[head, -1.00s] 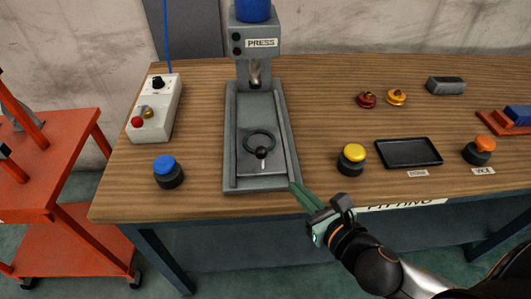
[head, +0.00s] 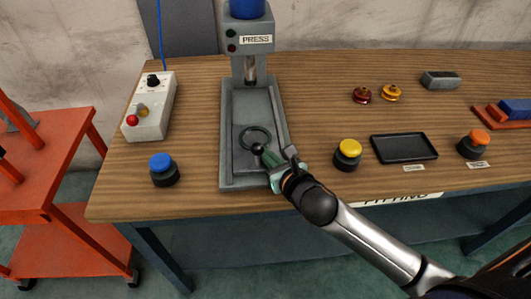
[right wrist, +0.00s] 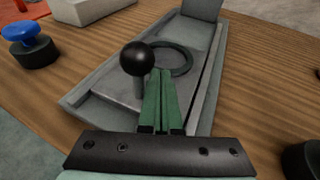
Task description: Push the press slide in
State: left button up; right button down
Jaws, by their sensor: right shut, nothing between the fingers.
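The grey press (head: 250,70) stands at the back of the wooden table, with its bed running toward the front edge. The press slide (head: 238,165) is a flat plate in the bed at the near end. It carries a black ring (right wrist: 178,60) and an upright pin with a black ball knob (right wrist: 136,58). My right gripper (head: 264,156) is shut and empty. Its green fingertips (right wrist: 160,82) are close beside the knob, on its right in the wrist view; I cannot tell if they touch. My left gripper is out of view.
A blue button (head: 163,167) stands left of the press and a yellow button (head: 348,152) right of it. A black tray (head: 404,148) and an orange button (head: 474,144) lie further right. A control box (head: 150,108) is at the left.

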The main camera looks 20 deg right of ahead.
aim_at(263, 138)
jog(key=shift+w, duration=0.2)
jog(key=shift+w+d+r, duration=0.1)
jog(key=shift+w+d, duration=0.05)
jog(key=shift+w, duration=0.1)
jog(key=w+p, duration=0.1)
jog(key=w, duration=0.1)
jog(key=w+d, duration=0.1)
jog(key=w, duration=0.1)
jog(key=w+d+p, duration=0.1)
jog(key=w, duration=0.1)
jog(key=shift+w+r+p, duration=0.2)
jog(key=shift+p, duration=0.15)
jog(key=w, duration=0.2)
jog(key=w+d, duration=0.1)
jog(key=w, duration=0.2)
jog(key=w+d+p, duration=0.1)
jog(key=w, duration=0.1)
jog(key=shift+w+f, duration=0.15)
jog(key=shift+f, duration=0.05)
jog(key=shift+w+d+f, duration=0.1)
jog(key=shift+w, duration=0.45)
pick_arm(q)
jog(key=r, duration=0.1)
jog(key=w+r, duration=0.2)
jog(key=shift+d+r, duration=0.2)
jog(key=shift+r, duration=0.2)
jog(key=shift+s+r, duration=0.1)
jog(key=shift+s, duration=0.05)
pick_arm(e)
jog(key=shift+d, duration=0.1)
